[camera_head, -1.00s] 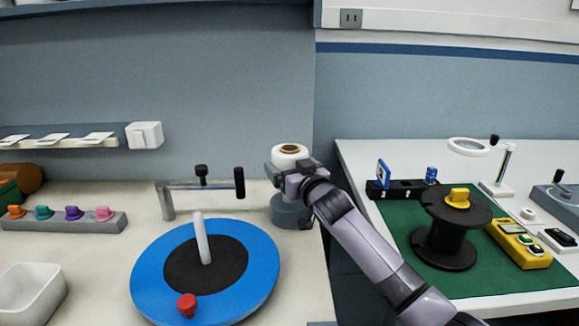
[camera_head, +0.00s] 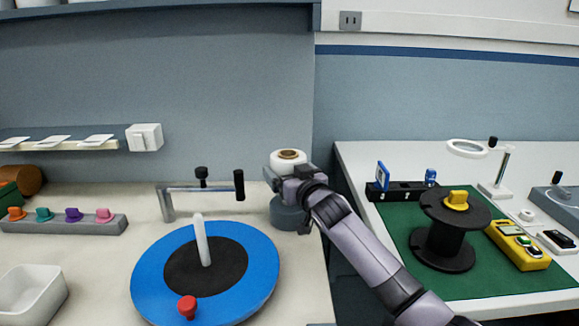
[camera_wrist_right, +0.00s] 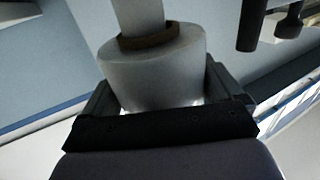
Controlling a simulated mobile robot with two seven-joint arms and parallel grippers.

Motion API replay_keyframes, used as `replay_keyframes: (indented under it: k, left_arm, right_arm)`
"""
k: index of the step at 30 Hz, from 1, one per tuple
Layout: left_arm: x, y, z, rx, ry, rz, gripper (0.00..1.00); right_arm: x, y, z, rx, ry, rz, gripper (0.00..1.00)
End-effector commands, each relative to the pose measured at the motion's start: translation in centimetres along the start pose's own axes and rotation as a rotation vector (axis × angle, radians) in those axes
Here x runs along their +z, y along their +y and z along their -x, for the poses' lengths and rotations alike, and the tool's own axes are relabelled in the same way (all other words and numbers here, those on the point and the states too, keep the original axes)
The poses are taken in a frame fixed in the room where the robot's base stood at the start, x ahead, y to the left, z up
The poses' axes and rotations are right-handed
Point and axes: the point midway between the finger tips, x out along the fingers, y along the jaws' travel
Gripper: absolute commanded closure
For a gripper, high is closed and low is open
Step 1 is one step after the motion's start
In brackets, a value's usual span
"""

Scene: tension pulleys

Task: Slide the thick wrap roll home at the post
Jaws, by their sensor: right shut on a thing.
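The thick wrap roll (camera_head: 288,157) is white with a brown core and stands roughly upright at the right edge of the left bench. My right gripper (camera_head: 289,177) is shut on it, and the roll also shows between its fingers in the right wrist view (camera_wrist_right: 155,75). Under the gripper is a grey round base (camera_head: 289,213). In the right wrist view a pale post-like cylinder (camera_wrist_right: 138,15) lines up with the brown core; how far it goes into the roll is hidden. My left gripper is not in view.
A crank with a black handle (camera_head: 239,184) stands close left of the roll. A blue turntable (camera_head: 259,270) with a white upright rod (camera_head: 203,242) is in front. A black spool (camera_head: 446,246) sits on the right bench, across a gap.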

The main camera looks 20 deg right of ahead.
Motion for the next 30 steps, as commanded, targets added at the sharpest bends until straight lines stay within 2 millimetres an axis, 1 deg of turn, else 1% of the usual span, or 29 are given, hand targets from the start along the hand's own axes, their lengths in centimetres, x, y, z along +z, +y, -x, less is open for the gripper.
replay_keyframes:
  k: [1,17,30]
  left_arm:
    - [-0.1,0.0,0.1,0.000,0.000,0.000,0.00]
    - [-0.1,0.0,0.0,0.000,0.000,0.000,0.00]
    - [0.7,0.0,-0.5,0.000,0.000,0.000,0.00]
  right_arm:
    - [0.7,-0.5,0.1,-0.006,-0.012,-0.005,0.54]
    - [0.9,-0.4,0.1,-0.007,-0.012,-0.006,0.54]
    - [2.7,-0.3,0.0,-0.006,-0.015,-0.005,0.54]
